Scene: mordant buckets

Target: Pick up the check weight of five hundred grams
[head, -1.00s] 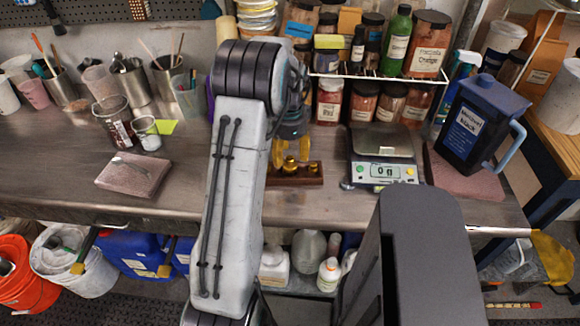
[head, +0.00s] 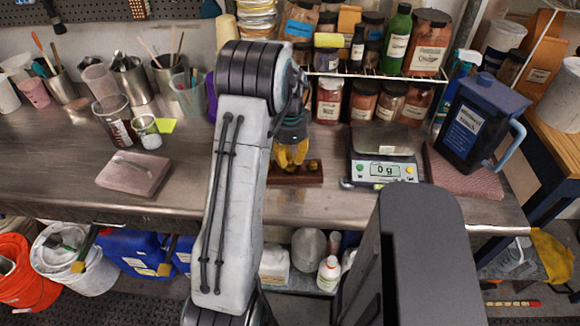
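A wooden block (head: 296,179) near the front middle of the bench holds brass weights. One small brass weight (head: 313,167) shows at its right end. The other weights are hidden behind my gripper, so I cannot pick out the five hundred gram one. My gripper (head: 290,164) has yellow fingers and points down over the left and middle part of the block, low among the weights. My arm covers part of the view. I cannot tell whether the fingers touch or hold a weight.
A scale (head: 385,160) reading 0 g stands right of the block. A dark blue jug (head: 475,125) stands further right. A rack of jars (head: 375,70) is behind. A pinkish slab (head: 134,174) and several cups stand to the left. The bench's front edge (head: 330,215) runs close by.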

